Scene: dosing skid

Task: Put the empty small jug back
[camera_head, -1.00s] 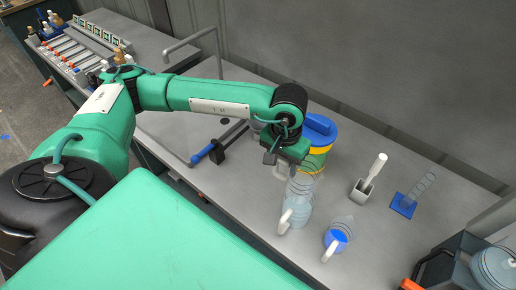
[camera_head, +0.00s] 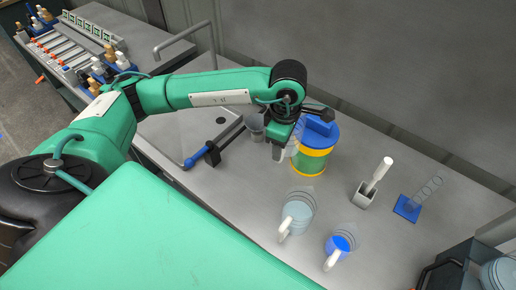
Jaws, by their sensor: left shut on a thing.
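My left gripper (camera_head: 281,142) is shut on a small clear jug (camera_head: 291,153) that looks empty. A pale handle shows below the fingers, and the gripper hides part of the jug. The jug is in front of the left side of a green and yellow drum with a blue lid (camera_head: 316,150). I cannot tell whether the jug touches the table. A larger clear jug with pale liquid (camera_head: 298,212) and a jug with blue liquid (camera_head: 341,242) stand nearer on the grey table. My right gripper is out of view.
A grey cup (camera_head: 255,126) stands just left behind the gripper. A blue-handled tool (camera_head: 208,152) lies farther left. A square holder with a white stick (camera_head: 364,194) and a blue-based cylinder (camera_head: 407,208) stand at right.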

